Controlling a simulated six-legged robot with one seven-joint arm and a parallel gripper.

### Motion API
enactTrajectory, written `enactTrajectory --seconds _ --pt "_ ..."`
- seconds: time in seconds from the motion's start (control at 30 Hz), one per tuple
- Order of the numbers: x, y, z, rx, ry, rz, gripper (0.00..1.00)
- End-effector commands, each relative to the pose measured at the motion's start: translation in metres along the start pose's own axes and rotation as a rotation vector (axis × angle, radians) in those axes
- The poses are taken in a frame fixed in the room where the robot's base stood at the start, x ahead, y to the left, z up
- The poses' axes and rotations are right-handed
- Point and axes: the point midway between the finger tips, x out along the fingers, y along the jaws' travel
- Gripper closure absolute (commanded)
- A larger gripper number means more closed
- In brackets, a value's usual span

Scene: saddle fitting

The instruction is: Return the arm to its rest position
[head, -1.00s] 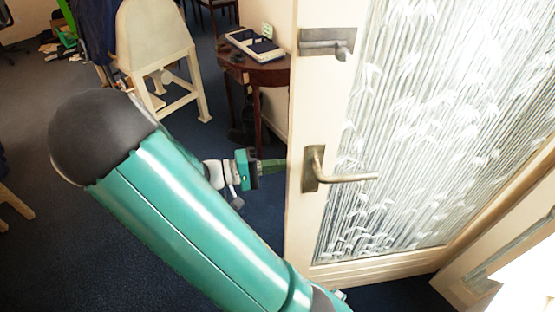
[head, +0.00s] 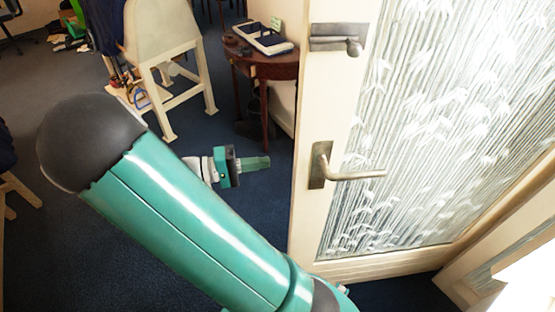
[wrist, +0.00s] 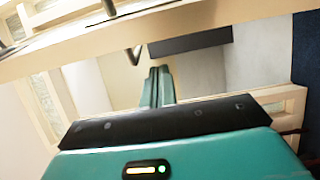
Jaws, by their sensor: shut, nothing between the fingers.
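My gripper (head: 254,163) is at the middle of the head view, at the end of my teal arm, pointing right towards the door edge. Its fingers are together with nothing between them, and a gap of dark floor shows between the fingertips and the door. In the wrist view my gripper (wrist: 158,85) shows as closed teal fingers in front of pale surfaces. My arm crosses the lower left of the head view, bent at a dark rounded joint.
A cream door (head: 310,220) with patterned glass and a metal lever handle (head: 345,175) stands ajar to the right of my gripper. A small wooden table (head: 268,68) and a cream saddle stand (head: 165,60) are behind. Blue carpet is clear between them.

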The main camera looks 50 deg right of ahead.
Motion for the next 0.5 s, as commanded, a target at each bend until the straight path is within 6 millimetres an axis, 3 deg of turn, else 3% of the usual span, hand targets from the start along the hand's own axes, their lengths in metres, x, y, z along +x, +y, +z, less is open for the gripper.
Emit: enactTrajectory --seconds 0.2,0.5 --pt "-0.048 0.0 0.0 0.0 0.003 0.0 1.0" --pt "-0.073 0.0 0.0 -0.001 -0.001 0.0 1.0"
